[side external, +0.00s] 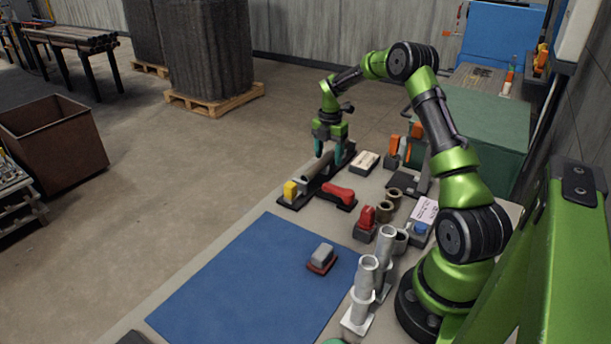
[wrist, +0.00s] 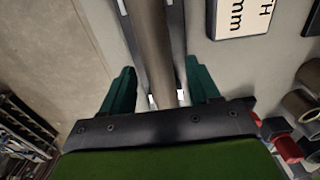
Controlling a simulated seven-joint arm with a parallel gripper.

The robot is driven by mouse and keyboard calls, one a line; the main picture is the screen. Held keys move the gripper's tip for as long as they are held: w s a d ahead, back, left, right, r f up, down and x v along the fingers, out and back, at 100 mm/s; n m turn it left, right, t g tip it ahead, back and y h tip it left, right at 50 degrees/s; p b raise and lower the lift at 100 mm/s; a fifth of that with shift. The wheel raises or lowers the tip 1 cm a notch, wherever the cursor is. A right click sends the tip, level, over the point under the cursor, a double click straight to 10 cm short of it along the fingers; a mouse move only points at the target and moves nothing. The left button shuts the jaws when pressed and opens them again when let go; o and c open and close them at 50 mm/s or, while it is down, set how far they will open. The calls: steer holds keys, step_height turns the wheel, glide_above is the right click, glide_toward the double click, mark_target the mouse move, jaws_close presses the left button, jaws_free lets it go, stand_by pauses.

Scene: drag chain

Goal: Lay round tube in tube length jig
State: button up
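The round tube (side external: 319,164) is a grey-brown cylinder lying lengthwise along the black tube length jig (side external: 347,163). A yellow block (side external: 291,191) stands at the jig's near left end. In the wrist view the tube (wrist: 151,40) runs up the picture, with dark strips of the jig (wrist: 178,30) on both sides. My gripper (side external: 329,151) is above the jig, pointing down. Its teal fingers (wrist: 161,90) straddle the tube, open, with a visible gap on each side. The tube's lower end in the wrist view is hidden by my gripper.
A red-handled tool (side external: 339,194) lies close beside the jig. A label plate (side external: 364,161) lies behind it. Brown rings (side external: 385,211), a red clamp (side external: 365,224) and upright grey tubes (side external: 365,283) stand nearer my base. The blue mat (side external: 245,285) is mostly clear.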

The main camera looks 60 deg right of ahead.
step_height(320, 180, up, 17)
stand_by(0.6)
steer(key=shift+f, duration=0.1)
steer(key=s+a+r+m+t, duration=0.1)
steer(key=s+a+m, duration=0.1)
steer(key=a+m, duration=0.65)
steer(key=s+a+r+m+t, duration=0.2)
steer(key=s+a+m, duration=0.1)
steer(key=a+m, duration=0.55)
steer(key=s+a+r+m+t+y, duration=0.1)
steer(key=s+a+m+t, duration=0.3)
steer(key=s+a, duration=1)
steer(key=a+m+y, duration=0.1)
steer(key=a, duration=0.2)
steer(key=shift+r, duration=0.4)
